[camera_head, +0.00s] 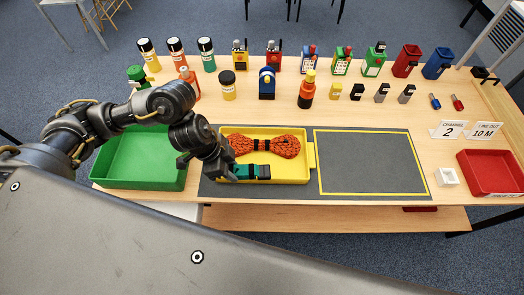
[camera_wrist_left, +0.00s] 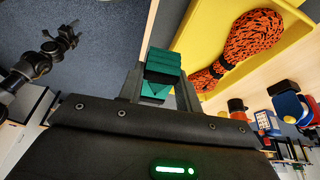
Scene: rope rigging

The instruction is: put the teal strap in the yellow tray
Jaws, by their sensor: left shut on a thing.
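My left gripper (camera_head: 250,172) is shut on the teal strap (camera_head: 246,170), seen as a small folded bundle. In the head view they are at the front left part of the yellow tray (camera_head: 312,158). The left wrist view shows the teal strap (camera_wrist_left: 163,72) between the fingers, beside the yellow tray (camera_wrist_left: 205,30). I cannot tell whether the strap touches the tray. An orange rope coil (camera_head: 265,146) with a black band lies in the tray. My right gripper (camera_wrist_left: 68,36) appears small in the left wrist view; its jaws are unclear.
A green tray (camera_head: 140,172) stands left of the yellow tray. A grey mat area outlined in yellow (camera_head: 370,162) is empty on the right. A red tray (camera_head: 490,172) and small white box (camera_head: 447,177) stand farther right. Bottles and several small items line the back.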

